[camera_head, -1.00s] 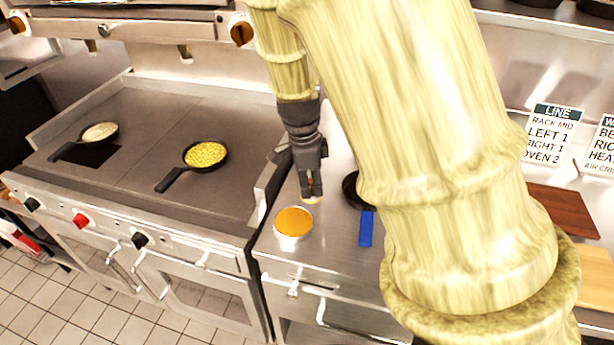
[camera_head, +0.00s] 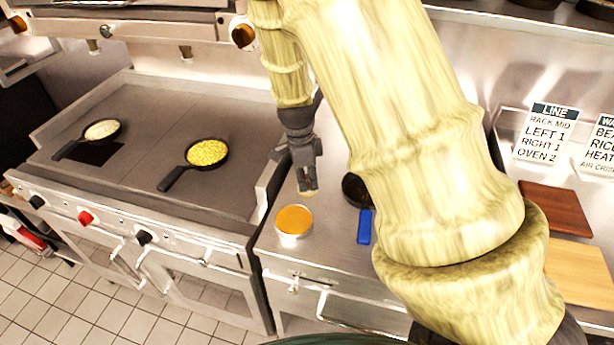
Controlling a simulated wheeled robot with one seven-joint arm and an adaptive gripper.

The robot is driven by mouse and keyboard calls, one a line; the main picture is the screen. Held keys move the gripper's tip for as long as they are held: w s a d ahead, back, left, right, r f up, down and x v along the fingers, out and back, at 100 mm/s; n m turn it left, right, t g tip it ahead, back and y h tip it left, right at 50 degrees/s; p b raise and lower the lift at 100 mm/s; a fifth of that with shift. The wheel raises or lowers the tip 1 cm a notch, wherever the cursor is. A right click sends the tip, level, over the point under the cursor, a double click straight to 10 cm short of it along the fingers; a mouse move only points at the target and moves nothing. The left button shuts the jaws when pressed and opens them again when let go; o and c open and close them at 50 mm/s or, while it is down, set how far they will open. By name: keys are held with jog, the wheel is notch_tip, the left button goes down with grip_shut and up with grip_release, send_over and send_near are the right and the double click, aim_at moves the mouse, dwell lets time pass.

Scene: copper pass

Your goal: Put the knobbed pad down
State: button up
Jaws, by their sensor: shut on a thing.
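My gripper (camera_head: 308,187) points down over the steel counter (camera_head: 335,255), to the right of the griddle. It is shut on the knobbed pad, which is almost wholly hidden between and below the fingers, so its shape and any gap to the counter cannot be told. A round pale container with an orange top (camera_head: 293,220) stands on the counter just in front of and left of the gripper.
A dark pan (camera_head: 354,190) with a blue handle (camera_head: 365,227) lies right of the gripper, partly behind my arm. Pans with yellow (camera_head: 207,152) and white (camera_head: 101,130) food sit on the griddle (camera_head: 150,125). Brown (camera_head: 555,207) and tan (camera_head: 570,268) boards lie at right.

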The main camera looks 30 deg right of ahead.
jog(key=shift+s, duration=0.1)
jog(key=shift+f, duration=0.1)
jog(key=o, duration=1)
notch_tip(320, 180, up, 12)
jog(key=a+b, duration=0.1)
jog(key=b, duration=0.1)
jog(key=shift+w+a, duration=0.15)
jog(key=shift+w, duration=0.2)
